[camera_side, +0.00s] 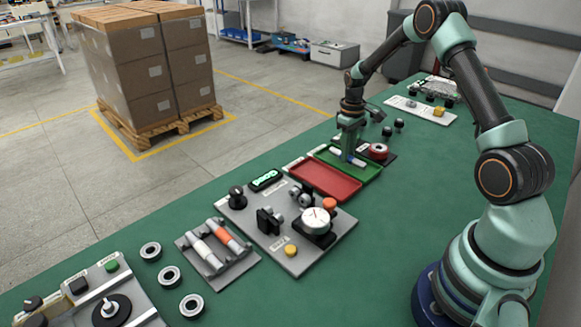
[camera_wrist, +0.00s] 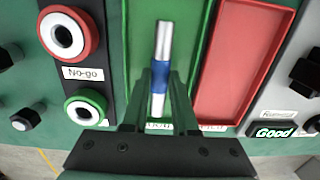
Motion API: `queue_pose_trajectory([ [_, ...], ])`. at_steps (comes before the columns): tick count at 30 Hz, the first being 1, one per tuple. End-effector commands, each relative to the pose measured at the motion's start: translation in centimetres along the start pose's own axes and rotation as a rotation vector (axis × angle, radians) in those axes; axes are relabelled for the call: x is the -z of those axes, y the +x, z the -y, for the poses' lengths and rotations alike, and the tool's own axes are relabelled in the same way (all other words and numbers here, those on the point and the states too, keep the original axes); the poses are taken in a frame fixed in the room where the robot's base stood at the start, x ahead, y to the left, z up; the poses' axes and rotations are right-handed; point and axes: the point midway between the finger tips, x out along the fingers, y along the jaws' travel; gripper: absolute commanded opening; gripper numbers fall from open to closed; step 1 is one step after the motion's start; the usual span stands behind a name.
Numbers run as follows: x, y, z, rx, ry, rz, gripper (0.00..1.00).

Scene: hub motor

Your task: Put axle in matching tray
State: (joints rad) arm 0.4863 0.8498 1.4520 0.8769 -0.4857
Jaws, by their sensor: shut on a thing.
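A silver axle with a blue band (camera_wrist: 163,42) is between the fingers of my gripper (camera_wrist: 160,78) in the wrist view. My gripper is shut on it around the blue band. The axle is over the green tray (camera_wrist: 198,22), along its length; I cannot tell whether it touches the tray floor. In the side view my gripper (camera_side: 347,149) is low over the green tray (camera_side: 369,172). The red tray (camera_side: 322,185) is beside it and empty; it also shows in the wrist view (camera_wrist: 240,65). A lit display (camera_wrist: 274,131) reads "Good".
A gauge block with a red ring (camera_wrist: 70,34) labelled "No-go" and a green ring (camera_wrist: 86,109) stands beside the green tray. A grey plate with a dial gauge (camera_side: 316,221) is nearer in the side view. A rack (camera_side: 216,271) holds axles with white and orange bands.

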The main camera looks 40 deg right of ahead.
Motion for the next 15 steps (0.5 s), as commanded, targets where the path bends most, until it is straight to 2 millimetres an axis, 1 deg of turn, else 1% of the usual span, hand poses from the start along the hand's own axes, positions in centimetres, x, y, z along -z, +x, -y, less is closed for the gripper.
queue_pose_trajectory([
  [15, 0.07, 0.53, -0.04, -0.001, 0.0, -0.001, 0.0],
])
